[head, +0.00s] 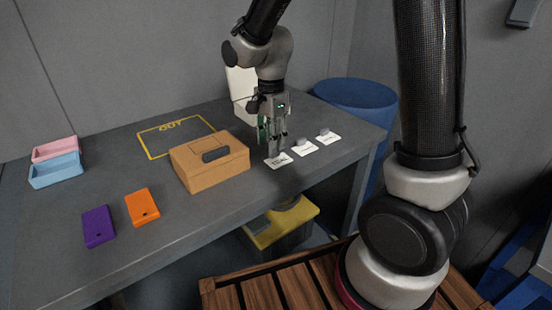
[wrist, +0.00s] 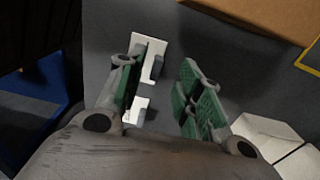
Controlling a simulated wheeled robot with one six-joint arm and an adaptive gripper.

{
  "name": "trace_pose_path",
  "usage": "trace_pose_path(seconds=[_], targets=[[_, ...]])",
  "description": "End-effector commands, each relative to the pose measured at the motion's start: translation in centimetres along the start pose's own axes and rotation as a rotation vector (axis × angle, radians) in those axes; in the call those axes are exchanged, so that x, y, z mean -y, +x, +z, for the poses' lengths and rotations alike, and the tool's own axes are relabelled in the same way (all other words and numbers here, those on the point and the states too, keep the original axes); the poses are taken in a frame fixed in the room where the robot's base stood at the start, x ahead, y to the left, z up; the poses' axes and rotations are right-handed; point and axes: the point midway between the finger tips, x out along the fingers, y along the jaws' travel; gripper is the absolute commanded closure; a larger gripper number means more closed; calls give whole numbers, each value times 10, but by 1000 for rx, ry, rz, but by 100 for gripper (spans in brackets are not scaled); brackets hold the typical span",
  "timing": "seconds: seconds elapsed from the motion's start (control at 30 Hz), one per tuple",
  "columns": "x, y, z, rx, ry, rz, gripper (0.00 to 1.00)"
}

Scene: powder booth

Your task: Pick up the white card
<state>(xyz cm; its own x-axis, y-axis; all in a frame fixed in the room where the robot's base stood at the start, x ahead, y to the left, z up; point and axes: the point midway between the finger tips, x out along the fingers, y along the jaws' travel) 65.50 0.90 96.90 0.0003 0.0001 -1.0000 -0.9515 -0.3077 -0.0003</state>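Three white cards lie in a slanting row on the grey table in the head view: a near one with dark print (head: 279,161), a middle one (head: 305,148) and a far one (head: 329,138). Small grey pieces sit at the middle and far cards. My gripper (head: 275,147) points down just over the near card and partly hides its back edge. In the wrist view, my gripper (wrist: 163,90) has its green-padded fingers apart. A white card (wrist: 151,47) with a grey piece shows past the left finger, and another white card (wrist: 135,104) is partly hidden by it.
An orange-brown box (head: 209,165) with a dark handle stands left of my gripper. A white container (head: 241,92) stands behind it. Orange (head: 142,207) and purple (head: 98,227) pieces, pink (head: 54,149) and blue (head: 55,171) trays lie left. The yellow-outlined area (head: 172,139) is empty.

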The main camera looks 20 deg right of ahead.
Motion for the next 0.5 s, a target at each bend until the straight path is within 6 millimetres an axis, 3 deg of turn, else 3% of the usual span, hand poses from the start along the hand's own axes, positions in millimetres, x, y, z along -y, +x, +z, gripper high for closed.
trace_pose_path(seconds=[0.2,0.47,0.5], targets=[[-3,31,0,0,-1,2,64],[-3,35,0,0,-1,0,64],[-3,35,0,0,-1,0,68]])
